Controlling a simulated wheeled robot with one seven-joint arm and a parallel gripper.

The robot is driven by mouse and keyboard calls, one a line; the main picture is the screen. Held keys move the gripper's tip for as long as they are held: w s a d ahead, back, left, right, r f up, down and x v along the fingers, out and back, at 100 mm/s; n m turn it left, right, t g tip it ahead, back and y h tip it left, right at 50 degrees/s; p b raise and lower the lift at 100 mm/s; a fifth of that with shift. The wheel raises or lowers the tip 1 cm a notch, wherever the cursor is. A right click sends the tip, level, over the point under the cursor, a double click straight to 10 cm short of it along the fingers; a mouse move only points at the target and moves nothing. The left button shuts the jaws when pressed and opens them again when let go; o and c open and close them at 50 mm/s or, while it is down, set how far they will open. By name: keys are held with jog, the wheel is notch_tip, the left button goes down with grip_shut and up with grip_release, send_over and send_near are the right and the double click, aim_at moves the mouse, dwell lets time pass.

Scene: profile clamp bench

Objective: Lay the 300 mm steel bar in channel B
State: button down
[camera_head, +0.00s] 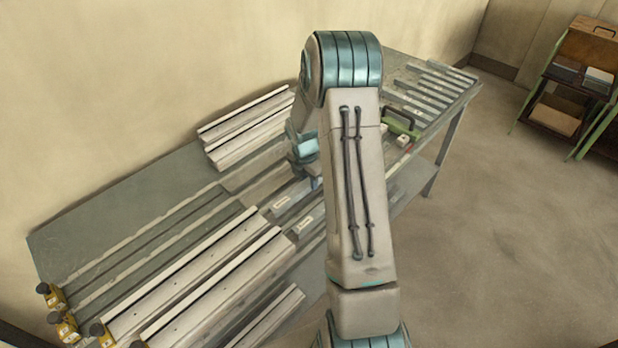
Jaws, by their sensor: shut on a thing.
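My gripper (313,182) is low over the middle of the bench, partly hidden behind my arm. It is shut on what seems to be a steel bar, but the arm hides most of it and I cannot tell its length. Long parallel channels run along the bench from the lower left toward the gripper. Two small white labels, one (282,202) and another (304,222), sit near their right ends. The lettering is too small to read, so I cannot tell which is channel B. Several grey steel bars (432,91) lie side by side at the bench's far right end.
Yellow clamps with black knobs (66,328) stand at the lower left. Pale profiles (190,290) lie along the front, and more (245,130) lie against the wall. A green-handled tool (402,122) is right of my arm. Floor (530,220) to the right is clear.

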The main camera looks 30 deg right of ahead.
jog(key=shift+f+b, duration=0.35)
jog(key=shift+f, duration=0.05)
jog(key=shift+s+a+f, duration=0.1)
jog(key=shift+s+f, duration=0.05)
jog(key=shift+f, duration=0.05)
